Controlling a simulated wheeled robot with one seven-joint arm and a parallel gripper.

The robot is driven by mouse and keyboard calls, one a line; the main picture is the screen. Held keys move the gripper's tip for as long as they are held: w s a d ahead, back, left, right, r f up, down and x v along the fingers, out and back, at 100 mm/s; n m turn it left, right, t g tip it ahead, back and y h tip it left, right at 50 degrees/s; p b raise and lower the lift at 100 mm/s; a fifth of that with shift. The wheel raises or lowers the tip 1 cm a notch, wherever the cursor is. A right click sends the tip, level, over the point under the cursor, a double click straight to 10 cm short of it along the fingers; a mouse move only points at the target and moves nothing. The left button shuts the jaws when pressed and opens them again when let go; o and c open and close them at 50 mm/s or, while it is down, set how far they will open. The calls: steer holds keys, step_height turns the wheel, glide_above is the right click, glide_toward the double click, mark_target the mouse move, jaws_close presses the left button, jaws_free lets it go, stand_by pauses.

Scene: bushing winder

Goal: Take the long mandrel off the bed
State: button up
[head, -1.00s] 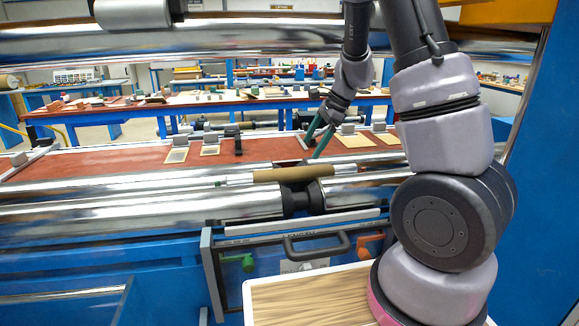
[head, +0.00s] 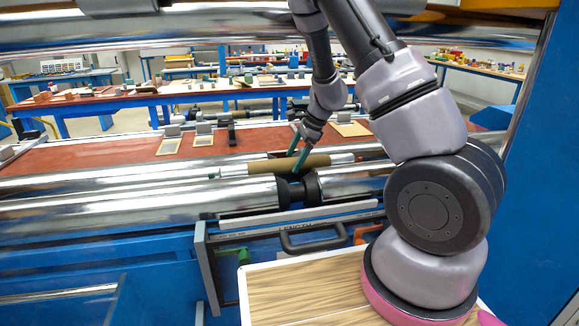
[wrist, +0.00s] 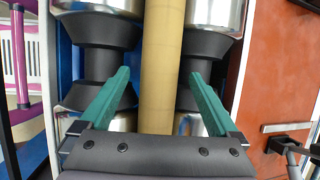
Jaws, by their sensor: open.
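The long mandrel shows in the head view as a thin silver rod (head: 234,171) with a tan sleeve (head: 262,166) around its middle. It lies level along the bed, above the big shiny rollers (head: 130,218) and the black collars (head: 313,187). My gripper (head: 297,160) is over the sleeve with its green fingers pointing down. In the wrist view the tan sleeve (wrist: 162,45) runs between the open fingers of my gripper (wrist: 159,75), with a gap on each side. Neither finger visibly touches it. The sleeve's far side is hidden.
A large shiny roller (head: 240,38) spans the space above the bed. A red-brown table (head: 110,148) with small frames lies behind. A wood-grained tray (head: 300,290) with a white rim is in front, beside a black handle (head: 312,240). A blue post (head: 545,170) stands at right.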

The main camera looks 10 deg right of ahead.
steer(key=shift+w+a+f, duration=0.1)
steer(key=shift+a+f, duration=0.15)
steer(key=shift+f, duration=0.45)
jaws_close()
steer(key=shift+r, duration=0.2)
